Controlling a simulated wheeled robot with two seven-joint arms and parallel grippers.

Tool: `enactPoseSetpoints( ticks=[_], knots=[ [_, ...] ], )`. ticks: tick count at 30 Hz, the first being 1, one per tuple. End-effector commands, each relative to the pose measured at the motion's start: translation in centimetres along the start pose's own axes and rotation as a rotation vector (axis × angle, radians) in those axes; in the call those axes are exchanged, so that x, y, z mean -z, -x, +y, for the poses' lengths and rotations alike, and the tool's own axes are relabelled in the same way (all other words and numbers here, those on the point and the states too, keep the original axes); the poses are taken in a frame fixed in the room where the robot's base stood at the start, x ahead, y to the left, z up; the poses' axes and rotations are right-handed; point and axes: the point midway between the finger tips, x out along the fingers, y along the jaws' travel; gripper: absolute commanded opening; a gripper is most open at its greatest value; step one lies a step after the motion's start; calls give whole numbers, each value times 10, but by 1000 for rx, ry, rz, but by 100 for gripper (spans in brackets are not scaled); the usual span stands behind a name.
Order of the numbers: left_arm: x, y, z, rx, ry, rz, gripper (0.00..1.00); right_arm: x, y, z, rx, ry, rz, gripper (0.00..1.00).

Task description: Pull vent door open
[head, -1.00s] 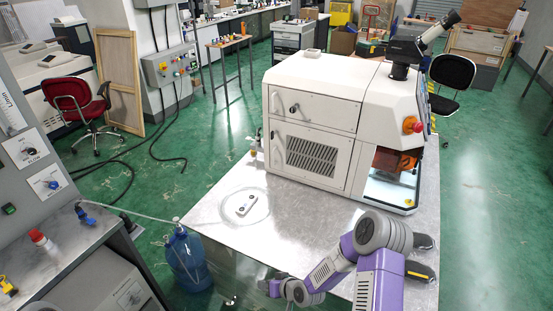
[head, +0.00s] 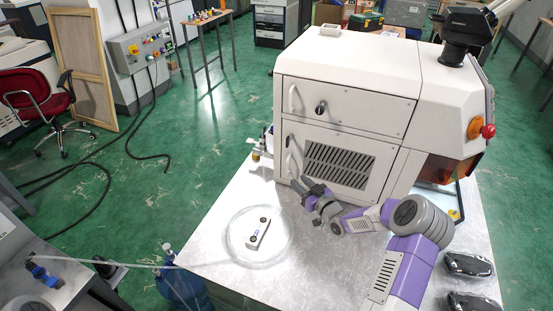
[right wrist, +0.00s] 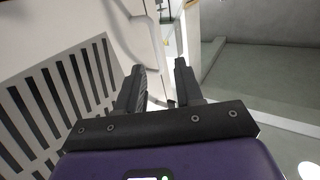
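The vent door (head: 340,165) is the slotted lower door on the front of the white machine and looks shut. Its upright handle (head: 291,158) is at the door's left edge. My right gripper (head: 308,186) is in front of the door's lower left part, close to the handle. In the right wrist view, the two fingers of my right gripper (right wrist: 160,82) stand apart with nothing between them. The vent slots (right wrist: 62,95) fill the left of that view. Whether the fingers touch the handle cannot be told. My left gripper is not in view.
The machine stands on a metal table (head: 225,205). A blue bottle (head: 183,290) stands by the table's left edge. Two dark objects (head: 470,264) lie at the table's right.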

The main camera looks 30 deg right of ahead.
Motion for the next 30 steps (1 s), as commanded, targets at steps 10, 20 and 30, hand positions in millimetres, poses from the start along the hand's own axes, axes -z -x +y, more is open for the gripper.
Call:
enactPoseSetpoints(
  ticks=[10,20,30],
  knots=[
    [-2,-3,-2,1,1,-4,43,5,-37,5,0,17,19,36],
    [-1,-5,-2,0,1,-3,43,5,-72,5,-1,16,16,36],
    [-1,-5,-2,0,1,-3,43,5,-74,5,-2,16,15,30]
  ],
)
